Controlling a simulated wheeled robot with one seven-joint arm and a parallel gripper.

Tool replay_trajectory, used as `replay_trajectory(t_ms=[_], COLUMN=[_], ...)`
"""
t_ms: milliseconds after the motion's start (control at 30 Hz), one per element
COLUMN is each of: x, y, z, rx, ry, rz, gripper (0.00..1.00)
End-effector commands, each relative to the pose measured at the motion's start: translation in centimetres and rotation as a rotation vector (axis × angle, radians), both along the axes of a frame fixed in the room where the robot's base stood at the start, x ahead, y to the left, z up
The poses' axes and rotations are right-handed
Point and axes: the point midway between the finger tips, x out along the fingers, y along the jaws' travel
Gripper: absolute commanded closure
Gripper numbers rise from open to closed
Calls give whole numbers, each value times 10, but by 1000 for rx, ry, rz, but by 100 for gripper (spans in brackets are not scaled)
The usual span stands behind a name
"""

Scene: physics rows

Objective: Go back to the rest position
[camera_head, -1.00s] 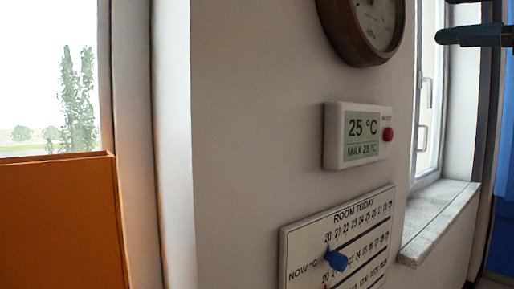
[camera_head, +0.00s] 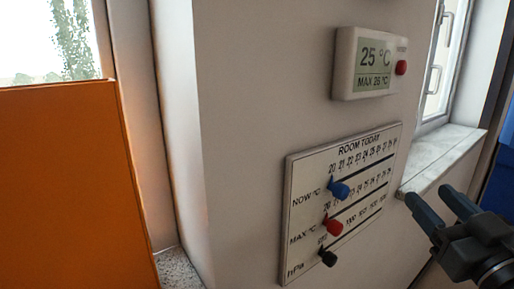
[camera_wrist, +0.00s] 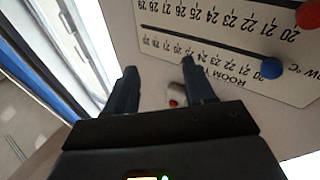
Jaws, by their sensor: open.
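My gripper (camera_head: 427,196) is at the lower right of the head view, its two dark fingers apart with nothing between them. It is to the right of the white ROOM TODAY board (camera_head: 300,215) on the wall. In the wrist view my gripper (camera_wrist: 158,68) is also open and empty, and the board (camera_wrist: 225,50) shows upside down beyond the fingers. The board carries a blue knob (camera_head: 339,190), a red knob (camera_head: 333,227) and a black knob (camera_head: 328,258) on its scales.
A white display (camera_head: 372,62) reading 25 °C, with a red button (camera_head: 401,68), hangs above the board. A window sill (camera_head: 440,160) juts out at the right. An orange panel (camera_head: 65,190) stands at the left.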

Motion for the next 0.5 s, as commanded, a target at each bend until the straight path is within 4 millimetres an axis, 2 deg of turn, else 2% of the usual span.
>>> replay_trajectory(t_ms=[33,200,367,500], x=[-12,-52,-98,-143], y=[6,18,29,37], z=[-22,-77,-121,-151], rx=[31,112,162,187], ry=[32,109,178,234], rz=[-13,-65,-109,-139], gripper=[46,46,46,46])
